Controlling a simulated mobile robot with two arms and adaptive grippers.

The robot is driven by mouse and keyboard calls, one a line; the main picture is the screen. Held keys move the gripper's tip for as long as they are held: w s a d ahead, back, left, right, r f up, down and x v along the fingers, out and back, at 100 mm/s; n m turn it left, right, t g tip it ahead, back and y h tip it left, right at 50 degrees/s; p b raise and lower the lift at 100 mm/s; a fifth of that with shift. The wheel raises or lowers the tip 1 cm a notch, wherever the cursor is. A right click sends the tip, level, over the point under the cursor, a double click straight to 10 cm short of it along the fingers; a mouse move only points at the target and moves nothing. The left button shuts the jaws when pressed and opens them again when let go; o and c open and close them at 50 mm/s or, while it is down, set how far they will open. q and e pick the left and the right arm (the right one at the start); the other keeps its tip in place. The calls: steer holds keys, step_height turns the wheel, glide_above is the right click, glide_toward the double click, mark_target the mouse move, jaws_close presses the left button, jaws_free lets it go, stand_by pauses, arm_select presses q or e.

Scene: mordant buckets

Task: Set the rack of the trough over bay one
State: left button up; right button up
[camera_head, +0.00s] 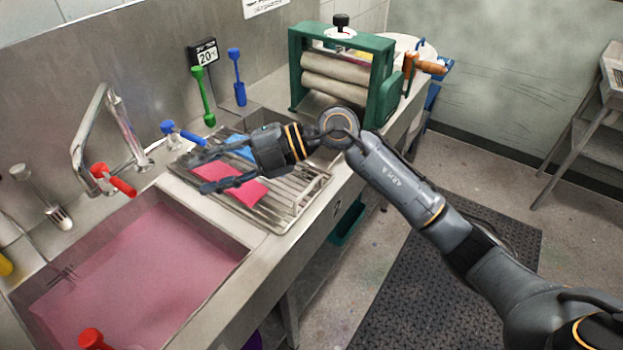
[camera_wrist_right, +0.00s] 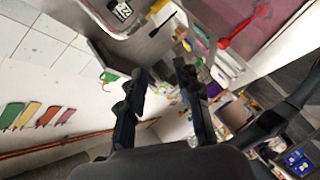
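The metal rack (camera_head: 285,207) lies over the middle of the trough (camera_head: 262,252), right of the pink-filled bay (camera_head: 135,265), in the head view. A pink cloth (camera_head: 238,190) and a blue cloth (camera_head: 240,147) lie on it. My right gripper (camera_head: 200,172) is above the rack's left part, fingers spread and pointing left, with nothing between them; it hides part of the rack. Both open fingers also show in the wrist view (camera_wrist_right: 162,75). I cannot tell whether it touches the rack. My left gripper is in neither view.
A chrome faucet (camera_head: 110,125) with a red lever (camera_head: 113,180) and a blue lever (camera_head: 183,133) stands behind the trough. A green roller press (camera_head: 345,75) stands at the right end. A small display (camera_head: 205,53) is on the back wall. A dark mat (camera_head: 440,275) covers the floor in front.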

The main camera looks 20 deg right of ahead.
steer(key=w+d+f+h, duration=0.3)
steer(key=d+f+h, duration=0.1)
steer(key=d+h, duration=0.25)
steer(key=m+h, duration=0.5)
steer(key=h, duration=0.2)
glide_toward(310, 186)
steer(key=f+p, duration=0.1)
steer(key=f, duration=0.1)
steer(key=f+p, duration=0.1)
steer(key=f, duration=0.2)
steer(key=w+f+p, duration=0.1)
steer(key=f, duration=0.1)
steer(key=shift+w+a+f, duration=0.1)
steer(key=shift+a+f, duration=0.25)
steer(key=shift+a, duration=0.05)
jaws_close()
